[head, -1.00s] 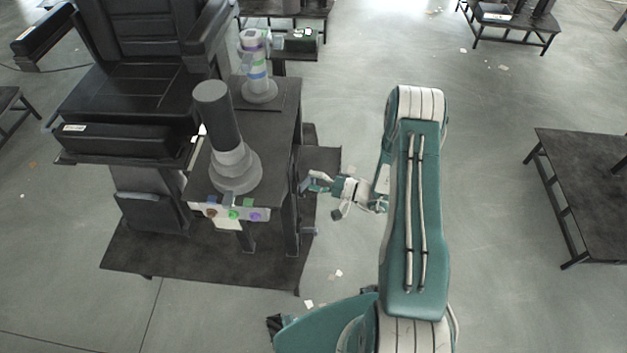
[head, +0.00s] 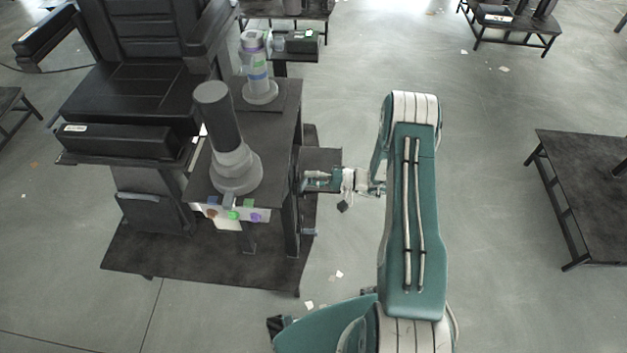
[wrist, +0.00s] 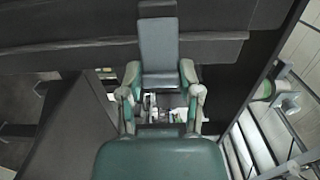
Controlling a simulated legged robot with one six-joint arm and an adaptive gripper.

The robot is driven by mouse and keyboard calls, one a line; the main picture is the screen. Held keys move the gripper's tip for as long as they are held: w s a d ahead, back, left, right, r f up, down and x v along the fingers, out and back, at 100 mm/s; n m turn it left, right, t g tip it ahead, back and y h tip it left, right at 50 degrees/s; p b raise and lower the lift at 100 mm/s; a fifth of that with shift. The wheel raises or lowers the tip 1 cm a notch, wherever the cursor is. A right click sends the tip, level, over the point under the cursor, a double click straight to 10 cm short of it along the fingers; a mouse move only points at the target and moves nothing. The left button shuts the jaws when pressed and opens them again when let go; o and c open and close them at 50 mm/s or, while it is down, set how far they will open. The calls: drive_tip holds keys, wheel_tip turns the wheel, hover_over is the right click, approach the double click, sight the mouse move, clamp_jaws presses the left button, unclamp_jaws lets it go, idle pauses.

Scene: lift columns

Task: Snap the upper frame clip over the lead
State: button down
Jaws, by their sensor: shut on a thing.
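My gripper (head: 318,181) is at the right side of the dark column frame, by the upper part of its leg. In the wrist view my gripper (wrist: 160,80) has its two fingers closed on the grey upper frame clip (wrist: 158,45), a flat upright plate against the dark frame. In the head view my fingers mostly hide this clip. A lower grey clip (head: 309,232) sticks out from the same leg further down. I cannot make out the lead in either view, nor whether it lies under the clip.
A lift column (head: 236,165) stands on the dark bench (head: 270,125), with a second, banded column (head: 258,75) behind it. A black chair (head: 125,85) is to the left. A low dark table (head: 585,185) is at the right. The floor between is mostly clear.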

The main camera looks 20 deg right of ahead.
drive_tip(key=shift+w+a+f+n+g+y, duration=0.15)
drive_tip(key=shift+n+g, duration=0.15)
drive_tip(key=shift+g, duration=0.15)
drive_tip(key=shift+a+f+n+g+y, duration=0.15)
drive_tip(key=shift+n+g, duration=0.15)
drive_tip(key=shift+g, duration=0.15)
drive_tip(key=shift+r, duration=0.1)
drive_tip(key=shift+c, duration=1.4)
unclamp_jaws()
drive_tip(key=shift+d, duration=0.1)
drive_tip(key=shift+r, duration=0.1)
drive_tip(key=shift+d, duration=0.2)
drive_tip(key=v, duration=1.1)
drive_tip(key=shift+d, duration=0.35)
